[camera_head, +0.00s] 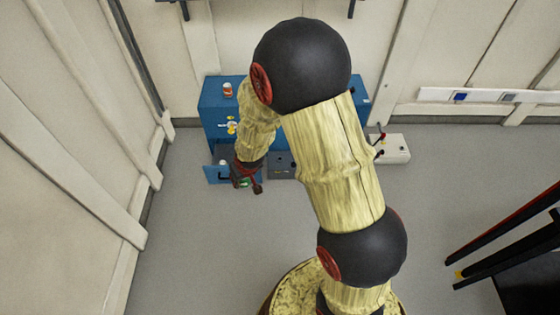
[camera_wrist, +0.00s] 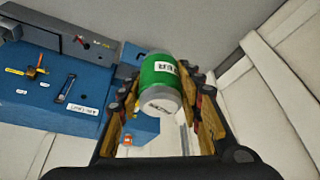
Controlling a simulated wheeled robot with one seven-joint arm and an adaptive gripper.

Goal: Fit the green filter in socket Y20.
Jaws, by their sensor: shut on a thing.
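The green filter (camera_wrist: 158,72) is a short green cylinder with a grey end and white lettering, partly readable as "TER". My gripper (camera_wrist: 163,90) is shut on it, with fingers on both sides. Only a bit of green shows there between the fingers. The filter is held clear of the cabinet in the wrist view. I cannot read a Y20 label in either view, so I cannot tell which socket it is.
A red and white can (camera_head: 228,90) stands on the cabinet top. A white box (camera_head: 392,148) with a red-tipped lever stands further right. Dark bars (camera_head: 510,235) are at the far right. Open floor lies in front.

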